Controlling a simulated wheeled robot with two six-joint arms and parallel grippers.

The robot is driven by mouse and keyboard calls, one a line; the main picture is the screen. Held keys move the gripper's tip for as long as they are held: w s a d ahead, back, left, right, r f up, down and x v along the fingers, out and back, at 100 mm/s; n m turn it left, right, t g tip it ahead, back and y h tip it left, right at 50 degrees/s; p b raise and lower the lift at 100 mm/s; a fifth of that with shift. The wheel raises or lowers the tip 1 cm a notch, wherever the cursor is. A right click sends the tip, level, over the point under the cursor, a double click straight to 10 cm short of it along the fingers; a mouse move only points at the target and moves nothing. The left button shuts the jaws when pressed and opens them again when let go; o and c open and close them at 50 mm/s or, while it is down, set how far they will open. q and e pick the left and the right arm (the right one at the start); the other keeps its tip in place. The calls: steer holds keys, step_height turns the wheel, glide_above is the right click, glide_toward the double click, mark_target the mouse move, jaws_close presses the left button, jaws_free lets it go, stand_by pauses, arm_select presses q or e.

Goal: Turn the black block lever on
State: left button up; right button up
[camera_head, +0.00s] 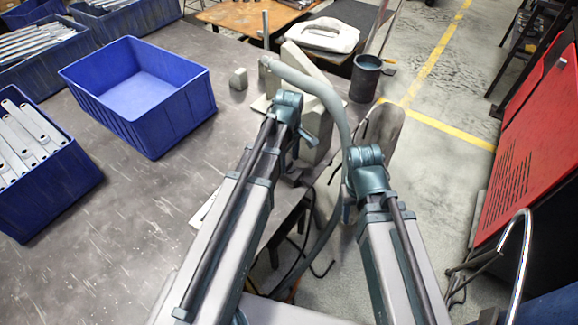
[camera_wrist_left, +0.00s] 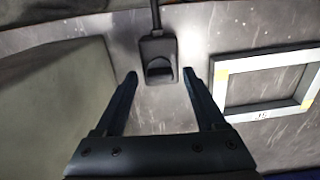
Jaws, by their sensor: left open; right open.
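The black block (camera_wrist_left: 156,49) shows in the left wrist view, on the scratched grey table. A cable runs from its far end, and a dark lever (camera_wrist_left: 159,70) sits in its near half. I cannot tell the lever's position. My left gripper (camera_wrist_left: 160,77) is open and empty, its fingertips on either side just short of the block's near end, apart from it. In the head view my left gripper (camera_head: 303,138) is mostly hidden by its wrist, and I cannot make out the block there. My right gripper (camera_head: 347,205) is partly seen beyond the table's right edge.
In the left wrist view, a large grey-green body (camera_wrist_left: 55,85) stands left and a pale square frame (camera_wrist_left: 265,85) lies right. In the head view, an empty blue bin (camera_head: 185,125) stands left, beside bins of metal brackets. A dark cup (camera_head: 365,78) stands at the far right.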

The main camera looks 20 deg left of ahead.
arm_select(q)
jaws_close()
stand_by(0.4)
steer(key=shift+m, duration=0.3)
steer(key=m, duration=1.7)
steer(key=shift+f+m, duration=0.1)
steer(key=shift+m, duration=0.2)
